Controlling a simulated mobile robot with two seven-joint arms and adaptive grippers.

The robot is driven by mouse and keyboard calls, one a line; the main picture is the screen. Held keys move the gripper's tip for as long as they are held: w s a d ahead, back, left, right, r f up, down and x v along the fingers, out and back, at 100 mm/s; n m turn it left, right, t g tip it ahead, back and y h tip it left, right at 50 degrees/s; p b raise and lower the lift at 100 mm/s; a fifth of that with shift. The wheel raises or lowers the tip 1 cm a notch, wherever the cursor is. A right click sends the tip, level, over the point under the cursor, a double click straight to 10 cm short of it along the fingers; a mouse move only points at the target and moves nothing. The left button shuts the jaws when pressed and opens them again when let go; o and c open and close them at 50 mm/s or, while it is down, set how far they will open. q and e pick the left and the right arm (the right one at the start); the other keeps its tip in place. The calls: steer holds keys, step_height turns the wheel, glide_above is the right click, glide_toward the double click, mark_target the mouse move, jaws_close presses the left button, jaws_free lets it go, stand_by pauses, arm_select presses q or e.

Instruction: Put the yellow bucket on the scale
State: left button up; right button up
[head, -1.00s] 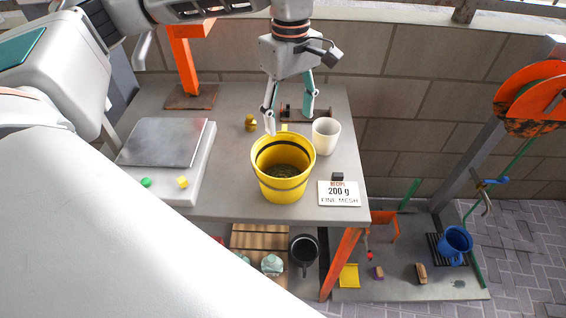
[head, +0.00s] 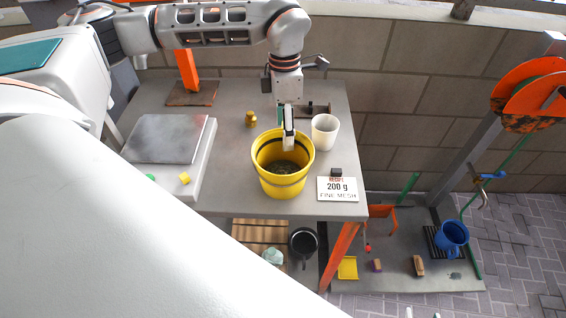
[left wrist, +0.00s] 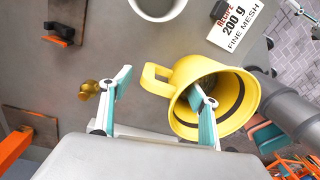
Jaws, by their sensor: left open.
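The yellow bucket (head: 283,185) stands upright on the grey table, with dark material inside. In the left wrist view its yellow handle (left wrist: 153,79) sticks out from the rim of the bucket (left wrist: 185,75). My left gripper (head: 289,146) is open at the bucket's back rim. In the wrist view its fingers (left wrist: 158,106) are spread, one over the bucket's mouth and the other outside, with the handle between them and not gripped. The scale (head: 168,138), a grey plate on a white base, is left of the bucket. My right gripper is not in view.
A white cup (head: 325,132) stands close to the right of the bucket. A "200 g fine mesh" sign (head: 338,189) and a small black block (head: 336,172) are at the right. A brass weight (head: 251,119) is behind left.

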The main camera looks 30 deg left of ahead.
mark_target(283, 160)
arm_select(q)
steer(key=shift+s+d+f+p, duration=0.1)
steer(key=shift+d+f+p, duration=0.1)
steer(key=shift+f, duration=1.3)
steer(key=shift+s+d+f+p, duration=0.1)
steer(key=shift+d+f+p, duration=0.05)
steer(key=shift+f, duration=1.35)
steer(key=c, duration=1.7)
steer(key=shift+r, duration=0.1)
